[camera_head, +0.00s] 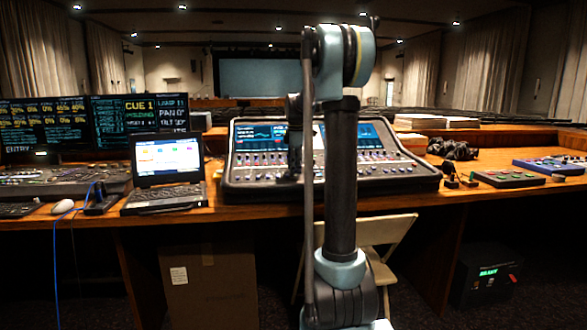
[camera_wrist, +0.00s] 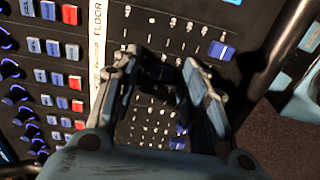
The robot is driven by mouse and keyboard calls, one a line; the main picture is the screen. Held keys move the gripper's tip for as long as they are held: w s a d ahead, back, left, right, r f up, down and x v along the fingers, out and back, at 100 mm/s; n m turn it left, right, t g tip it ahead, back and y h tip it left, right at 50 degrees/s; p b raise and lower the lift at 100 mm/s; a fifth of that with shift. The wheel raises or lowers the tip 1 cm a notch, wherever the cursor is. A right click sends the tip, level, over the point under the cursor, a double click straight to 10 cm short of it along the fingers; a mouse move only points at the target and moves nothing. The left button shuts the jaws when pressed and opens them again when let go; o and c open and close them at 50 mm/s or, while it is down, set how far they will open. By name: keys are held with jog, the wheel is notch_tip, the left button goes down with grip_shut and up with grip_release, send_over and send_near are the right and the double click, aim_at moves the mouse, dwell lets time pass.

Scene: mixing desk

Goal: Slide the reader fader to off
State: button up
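The mixing desk (camera_head: 258,170) stands on the wooden table behind my arm. Its fader panel fills the wrist view, turned sideways, with scale marks in rows and blue fader caps. One blue cap (camera_wrist: 221,50) lies right of and above my gripper; another blue cap (camera_wrist: 177,143) shows lower, between its fingers. My gripper (camera_wrist: 163,68) is over the panel with its two fingers apart. A dark, bluish shape shows between the fingertips; I cannot tell whether it is a fader cap or touched. A white label strip reads FLOOR (camera_wrist: 98,18); no reader label is legible.
Rows of blue knobs (camera_wrist: 15,95) and red buttons (camera_wrist: 76,82) lie left in the wrist view. A laptop (camera_head: 167,170) stands left of the desk. Small control boxes (camera_head: 508,178) and papers (camera_head: 420,121) lie right. A folding chair (camera_head: 380,245) stands in front.

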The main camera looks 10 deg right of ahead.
aim_at(297, 178)
grip_shut()
jog(key=shift+s+f, duration=0.15)
jog(key=shift+s, duration=1.35)
jog(key=shift+s+f, duration=0.15)
jog(key=shift+s, duration=1.3)
grip_release()
jog(key=shift+r, duration=0.1)
notch_tip(297, 178, up, 12)
jog(key=s, duration=0.1)
jog(key=shift+f, duration=0.2)
jog(key=shift+s, duration=0.1)
